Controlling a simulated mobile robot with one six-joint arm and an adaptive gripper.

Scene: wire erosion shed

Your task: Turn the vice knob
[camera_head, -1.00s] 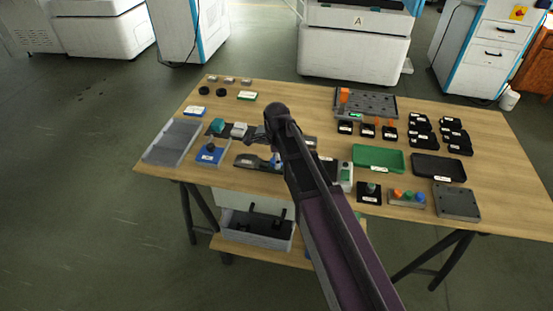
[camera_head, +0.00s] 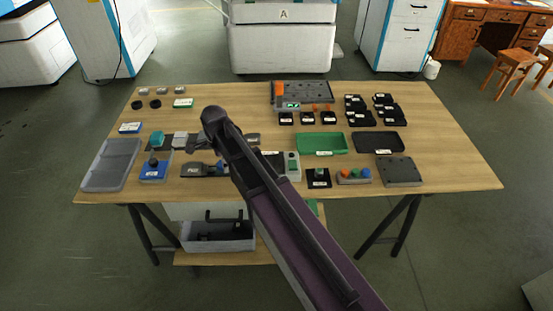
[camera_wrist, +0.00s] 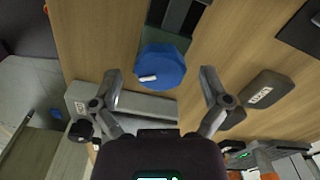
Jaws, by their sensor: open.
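A blue faceted knob (camera_wrist: 162,66) with a small white label sits in the upper middle of the wrist view. A dark part, likely the vice, runs up from it (camera_wrist: 184,14). My gripper (camera_wrist: 160,78) is open, with one finger on either side of the knob and a gap at each side. No contact is visible, and I cannot tell how far above the knob the fingers are.
The wooden bench (camera_head: 460,165) holds a grey tray (camera_head: 107,165), a green tray (camera_head: 321,143), a black tray (camera_head: 380,142) and several small labelled parts. A long grey part (camera_wrist: 135,104) lies close to the left finger, and a dark labelled block (camera_wrist: 266,90) to the right.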

